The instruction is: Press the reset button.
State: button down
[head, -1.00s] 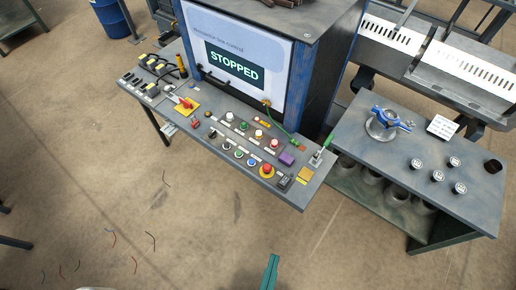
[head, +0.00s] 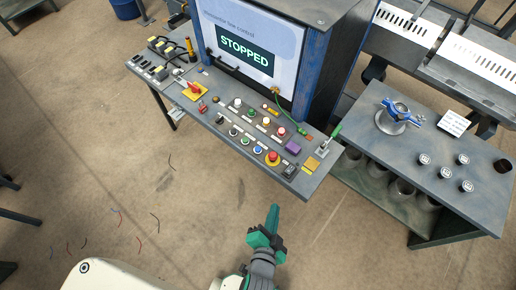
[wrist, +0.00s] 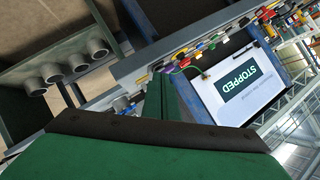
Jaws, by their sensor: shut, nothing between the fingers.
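The control panel (head: 215,130) is a grey sloped desk with several push buttons, including a blue button (head: 257,149), a green button (head: 245,141) and a black button (head: 233,132). The labels are too small to read, so I cannot tell which one is the reset button. The screen (head: 245,55) above reads STOPPED and also shows in the wrist view (wrist: 238,85). My gripper (head: 274,211) has green fingers, is shut and empty, and is in front of the panel's near edge, apart from the buttons. In the wrist view its fingers (wrist: 163,100) point toward the panel.
A side table (head: 410,165) stands right.

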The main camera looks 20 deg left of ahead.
jog(key=w+a+f+m+g+y, duration=0.2)
jog(key=w+a+m, duration=0.15)
jog(key=w, duration=0.55)
notch_tip(320, 180, up, 10)
jog(key=m+g+y, duration=0.4)
jog(key=m+g, duration=0.1)
send_over(260, 151)
jog(key=shift+s, duration=0.1)
notch_tip(260, 151, down, 8)
jog(key=shift+r, duration=0.1)
jog(key=shift+f, duration=0.45)
jog(key=shift+a, duration=0.1)
